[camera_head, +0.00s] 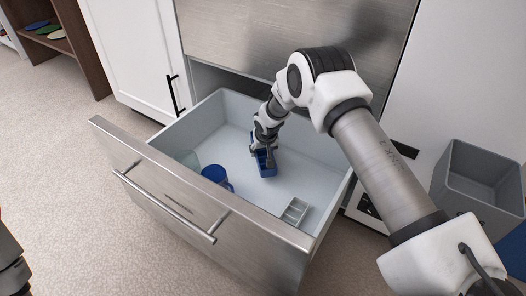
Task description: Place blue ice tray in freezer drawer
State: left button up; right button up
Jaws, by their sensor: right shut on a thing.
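The blue ice tray (265,168) is inside the open freezer drawer (240,108), toward the back and middle of its pale floor. My right gripper (264,150) reaches down into the drawer and is shut on the tray. The gripper and wrist hide part of the tray, and I cannot tell whether it touches the drawer floor. Only a dark piece of my left arm shows at the lower left edge; its gripper is out of view.
A blue mug (216,176) and a clear, pale item (189,160) stand at the drawer's left. A small white-grey tray (294,211) lies near its front right. A grey bin (480,178) stands at far right. The drawer front has a long bar handle (165,208).

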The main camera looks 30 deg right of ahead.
aim_at(264, 152)
jog(key=shift+f, duration=0.45)
jog(key=shift+f, duration=0.15)
jog(key=o, duration=1.3)
jog(key=shift+c, duration=0.2)
jog(key=shift+r, duration=0.35)
jog(key=p+v, duration=0.2)
jog(key=v, duration=0.1)
jog(key=p+v, duration=0.1)
jog(key=v, duration=0.2)
jog(key=shift+w+r+p, duration=0.15)
jog(key=shift+r+p, duration=0.1)
jog(key=shift+p, duration=0.1)
jog(key=p+v, duration=0.1)
jog(key=v, duration=0.5)
jog(key=shift+s+p, duration=0.25)
jog(key=shift+p, duration=0.15)
